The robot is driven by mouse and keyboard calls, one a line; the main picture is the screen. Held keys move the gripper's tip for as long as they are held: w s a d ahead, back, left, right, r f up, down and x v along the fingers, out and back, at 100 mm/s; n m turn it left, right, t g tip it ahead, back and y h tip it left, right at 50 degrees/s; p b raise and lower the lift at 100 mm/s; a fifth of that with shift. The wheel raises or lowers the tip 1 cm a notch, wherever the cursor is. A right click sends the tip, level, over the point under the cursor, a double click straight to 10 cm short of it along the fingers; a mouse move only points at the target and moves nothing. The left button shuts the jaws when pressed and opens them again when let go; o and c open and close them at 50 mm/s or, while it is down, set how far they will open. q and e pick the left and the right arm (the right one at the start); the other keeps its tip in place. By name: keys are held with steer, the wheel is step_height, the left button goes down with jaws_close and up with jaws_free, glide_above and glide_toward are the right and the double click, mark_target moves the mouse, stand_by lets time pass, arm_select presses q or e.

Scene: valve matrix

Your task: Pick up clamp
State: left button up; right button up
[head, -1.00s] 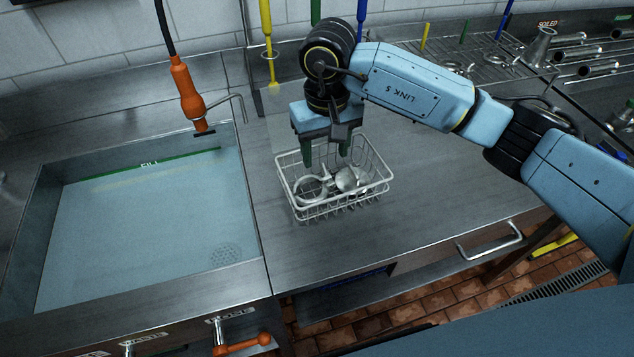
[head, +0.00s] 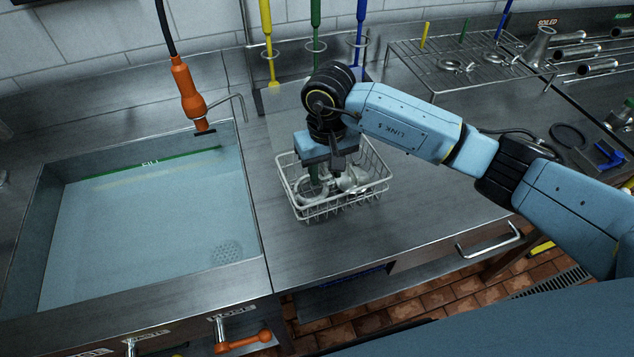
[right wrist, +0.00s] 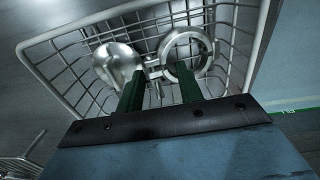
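A silvery ring-shaped clamp (head: 311,188) lies in a white wire basket (head: 298,208) on the steel counter. The ring of the clamp (right wrist: 186,52) shows in the right wrist view beyond my fingertips. A rounded metal fitting (head: 352,181) lies beside it, to its left in the right wrist view (right wrist: 117,63). My right gripper (head: 322,178) points down into the basket. Its two green fingers (right wrist: 157,88) are apart, with a small metal part of the clamp showing between them. The fingertips are partly hidden in the head view. My left gripper is not in view.
A water-filled sink (head: 150,225) lies to the left, with an orange sprayer (head: 188,95) hanging above it. Yellow, green and blue brushes hang behind the basket. A wire rack (head: 450,62) stands at the back right. The counter right of the basket is clear.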

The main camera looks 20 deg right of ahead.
steer(key=shift+s, duration=0.1)
jaws_close()
